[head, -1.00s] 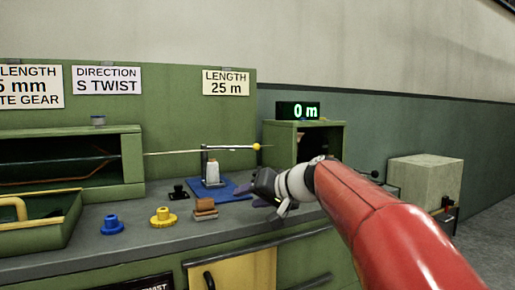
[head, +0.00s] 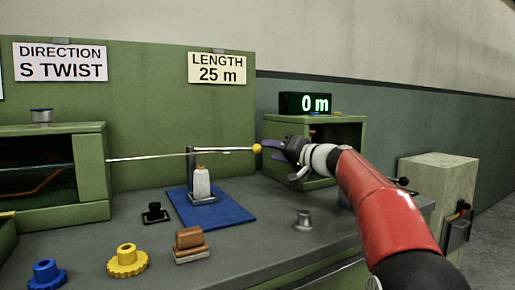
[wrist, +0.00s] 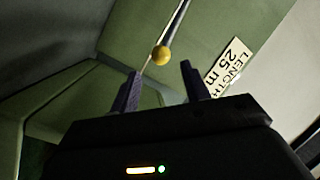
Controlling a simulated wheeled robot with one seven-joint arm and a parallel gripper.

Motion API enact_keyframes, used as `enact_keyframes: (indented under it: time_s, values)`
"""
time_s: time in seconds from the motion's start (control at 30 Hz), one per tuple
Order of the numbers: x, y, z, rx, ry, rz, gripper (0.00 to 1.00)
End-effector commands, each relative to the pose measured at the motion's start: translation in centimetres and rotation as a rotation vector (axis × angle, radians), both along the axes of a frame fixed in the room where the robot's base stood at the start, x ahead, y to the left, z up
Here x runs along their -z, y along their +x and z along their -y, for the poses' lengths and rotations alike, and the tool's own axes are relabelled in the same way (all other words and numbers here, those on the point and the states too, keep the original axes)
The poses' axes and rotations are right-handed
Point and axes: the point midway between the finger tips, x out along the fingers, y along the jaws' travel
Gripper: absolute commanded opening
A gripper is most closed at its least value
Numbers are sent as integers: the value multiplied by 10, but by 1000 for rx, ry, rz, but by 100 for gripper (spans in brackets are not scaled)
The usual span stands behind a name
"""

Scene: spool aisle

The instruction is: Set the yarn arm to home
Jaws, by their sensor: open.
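The yarn arm (head: 180,154) is a thin pale rod that runs level from the green box at the left to a yellow ball (head: 257,148) at its right end. My gripper (head: 272,149) is open beside the yellow ball, to its right. In the wrist view the yellow ball (wrist: 160,54) shows just beyond and between the two fingertips (wrist: 160,72). The jaws are apart and not closed on it. I cannot tell whether a finger touches the ball.
A white spool (head: 202,182) stands on a blue mat (head: 235,212) below the rod. A yellow gear (head: 127,262), a blue gear (head: 46,276), a brown-topped block (head: 190,245) and a grey knob (head: 303,220) sit on the bench. A green cabinet with a 0 m display (head: 305,103) stands behind my gripper.

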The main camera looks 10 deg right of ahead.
Motion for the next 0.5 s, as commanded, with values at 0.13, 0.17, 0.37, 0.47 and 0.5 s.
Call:
enact_keyframes:
  time_s: [0.13,0.17,0.37,0.47,0.5]
  values:
    - [-2,19,-15,-5,0,-3,46]
    - [-2,23,-18,-5,0,-3,46]
    - [-2,47,-34,-3,0,-3,46]
    - [-1,54,-38,-2,0,-2,46]
    - [0,56,-40,-2,-1,-4,46]
